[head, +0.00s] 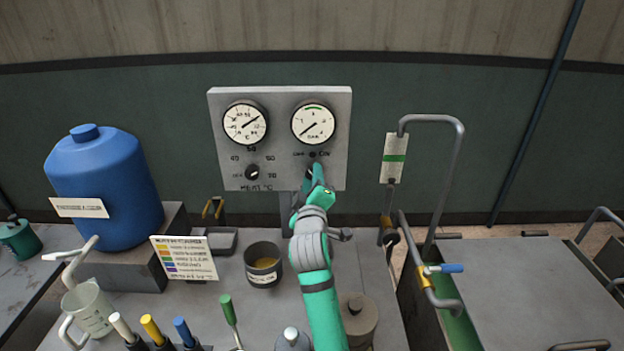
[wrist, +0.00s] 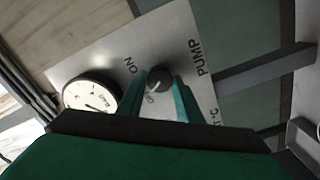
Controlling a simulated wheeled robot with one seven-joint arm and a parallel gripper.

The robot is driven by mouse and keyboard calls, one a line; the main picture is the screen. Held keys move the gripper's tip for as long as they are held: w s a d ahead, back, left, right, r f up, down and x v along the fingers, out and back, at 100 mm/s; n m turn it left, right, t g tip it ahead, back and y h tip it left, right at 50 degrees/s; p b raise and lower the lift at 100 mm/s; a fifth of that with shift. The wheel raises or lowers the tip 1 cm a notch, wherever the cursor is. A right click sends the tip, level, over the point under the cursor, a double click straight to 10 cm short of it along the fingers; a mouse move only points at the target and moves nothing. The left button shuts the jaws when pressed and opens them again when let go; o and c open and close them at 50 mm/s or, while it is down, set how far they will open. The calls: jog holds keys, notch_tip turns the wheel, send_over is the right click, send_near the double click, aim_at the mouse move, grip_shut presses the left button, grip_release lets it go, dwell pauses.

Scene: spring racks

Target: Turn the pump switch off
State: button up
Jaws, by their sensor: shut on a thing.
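The pump switch is a dark round knob (wrist: 159,78) on the grey control panel (head: 280,100); the wrist view shows "ON", a partly covered second label and "PUMP" around it. My gripper (wrist: 163,92) has its green fingers on either side of the knob, shut on it. In the head view my gripper (head: 316,180) reaches up to the panel's lower right, under the right gauge (head: 313,123), and hides most of the knob. A light mark shows on the knob's face; its exact setting is hard to read.
A heat knob (head: 252,172) sits left of my gripper, below the left gauge (head: 245,122). A dark pot (head: 263,265), a colour card (head: 184,258) and a blue jug (head: 103,188) stand on the bench. A bent grey pipe (head: 447,170) rises to the right.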

jog(key=o, duration=1)
jog(key=shift+o, duration=0.2)
jog(key=s, duration=1)
jog(key=shift+s+f, duration=0.15)
jog(key=shift+s, duration=0.25)
jog(key=shift+a, duration=0.1)
jog(key=shift+w, duration=0.1)
